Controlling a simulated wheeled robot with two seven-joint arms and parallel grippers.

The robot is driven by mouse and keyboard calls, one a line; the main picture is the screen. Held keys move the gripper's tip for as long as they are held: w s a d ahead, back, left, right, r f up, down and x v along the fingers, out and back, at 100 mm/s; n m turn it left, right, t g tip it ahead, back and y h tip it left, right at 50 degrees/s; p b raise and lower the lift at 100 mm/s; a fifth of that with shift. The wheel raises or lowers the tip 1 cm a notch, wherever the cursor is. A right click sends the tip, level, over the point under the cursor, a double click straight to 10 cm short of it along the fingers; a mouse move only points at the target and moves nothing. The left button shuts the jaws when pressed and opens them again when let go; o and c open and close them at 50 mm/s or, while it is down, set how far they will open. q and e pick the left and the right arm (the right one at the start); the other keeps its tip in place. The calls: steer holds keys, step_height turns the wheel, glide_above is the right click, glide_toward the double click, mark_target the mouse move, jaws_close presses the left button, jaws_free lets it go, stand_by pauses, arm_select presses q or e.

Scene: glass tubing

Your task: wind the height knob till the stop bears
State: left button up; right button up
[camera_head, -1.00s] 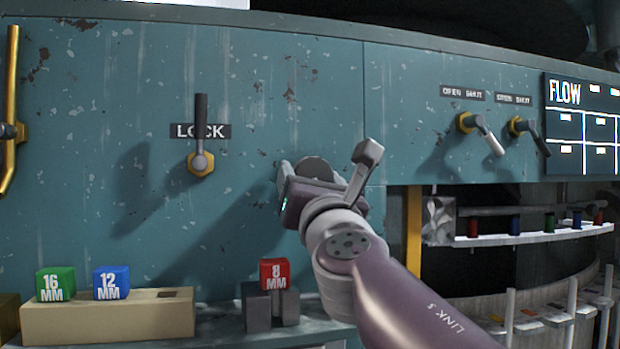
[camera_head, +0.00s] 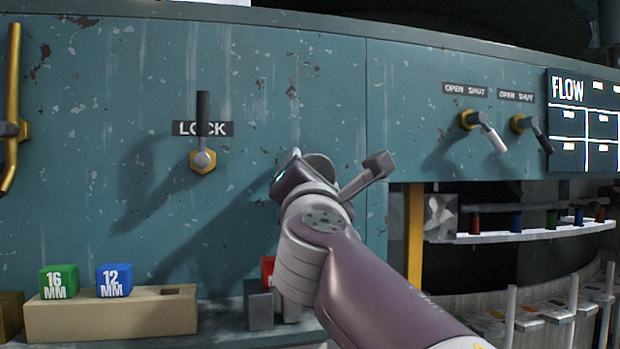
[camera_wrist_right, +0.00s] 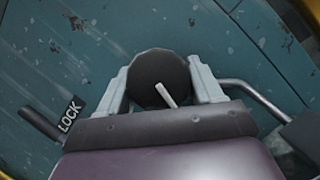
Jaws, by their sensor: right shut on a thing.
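The height knob (camera_wrist_right: 152,72) is a dark round knob with a pale pointer on its face, seen in the right wrist view. My right gripper (camera_wrist_right: 160,84) is shut on it, one pale finger on each side. In the head view my right gripper (camera_head: 308,172) is rolled over against the teal panel, with a small part of the knob (camera_head: 322,166) showing. A stop cannot be made out for certain; whether anything bears is not visible. My left gripper is in neither view.
The LOCK lever (camera_head: 203,130) stands upright left of my gripper. A red block (camera_head: 267,270) is mostly hidden by my arm. Green (camera_head: 59,282) and blue (camera_head: 113,281) blocks sit on a beige holder (camera_head: 110,318). A grey bent bar (camera_wrist_right: 255,95) runs right of the gripper.

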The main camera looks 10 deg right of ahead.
steer(key=o, duration=1)
steer(key=shift+s, duration=0.1)
steer(key=shift+s+d, duration=0.1)
steer(key=shift+s, duration=0.1)
steer(key=shift+s+f, duration=0.15)
steer(key=b+v, duration=0.5)
steer(key=v, duration=0.7)
steer(key=shift+s+b, duration=0.2)
steer(key=shift+b, duration=0.2)
